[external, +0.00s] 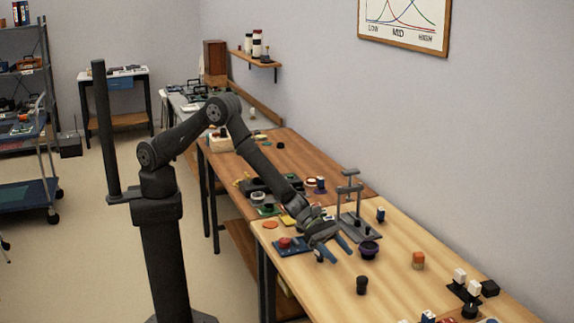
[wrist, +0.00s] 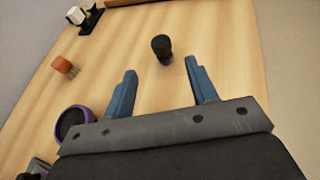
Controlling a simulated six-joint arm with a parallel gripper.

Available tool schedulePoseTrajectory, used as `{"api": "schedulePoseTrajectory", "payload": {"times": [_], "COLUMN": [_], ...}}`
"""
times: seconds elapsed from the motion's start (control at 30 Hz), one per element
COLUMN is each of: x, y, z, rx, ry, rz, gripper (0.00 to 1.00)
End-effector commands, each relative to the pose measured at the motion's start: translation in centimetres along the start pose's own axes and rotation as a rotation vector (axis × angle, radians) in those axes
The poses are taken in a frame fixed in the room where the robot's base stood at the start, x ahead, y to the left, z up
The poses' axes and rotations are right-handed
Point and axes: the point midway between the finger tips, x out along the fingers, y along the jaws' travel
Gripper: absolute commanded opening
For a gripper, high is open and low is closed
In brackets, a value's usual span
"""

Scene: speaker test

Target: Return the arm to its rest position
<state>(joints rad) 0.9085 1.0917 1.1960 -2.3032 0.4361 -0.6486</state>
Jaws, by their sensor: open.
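My arm reaches from its column over the near wooden bench (external: 400,277). My gripper (external: 334,254) hangs low over this bench with its blue fingers spread and nothing between them. In the wrist view my gripper (wrist: 160,88) is also open. A small black knob-like part (wrist: 161,46) stands beyond the fingertips, apart from them. It also shows in the external view as a dark part (external: 362,284). A speaker with a purple rim (external: 369,249) sits beside the gripper, and it shows at the left in the wrist view (wrist: 73,122).
A grey press-like stand (external: 349,200) rises close behind the gripper. A blue tray with a red part (external: 290,245) lies left of it. An orange block (external: 418,260) and white parts on a black base (external: 464,285) stand to the right. Bare wood lies between them.

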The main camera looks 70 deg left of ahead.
Motion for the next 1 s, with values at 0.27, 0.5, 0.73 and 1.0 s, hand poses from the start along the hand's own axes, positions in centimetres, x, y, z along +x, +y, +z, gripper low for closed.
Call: {"api": "schedulePoseTrajectory", "payload": {"times": [0.27,0.5,0.73,1.0], "x": [3.6,6.9,9.6,11.3], "y": [-0.1,-0.1,-0.1,0.0], "z": [-0.1,-0.1,-0.1,0.0], "rx": [0.001,0.001,0.001,0.000], "ry": [0.000,0.000,0.000,-0.001], "rz": [-0.001,-0.002,-0.002,-0.001], "gripper": [0.53,0.53,0.53,0.53]}}
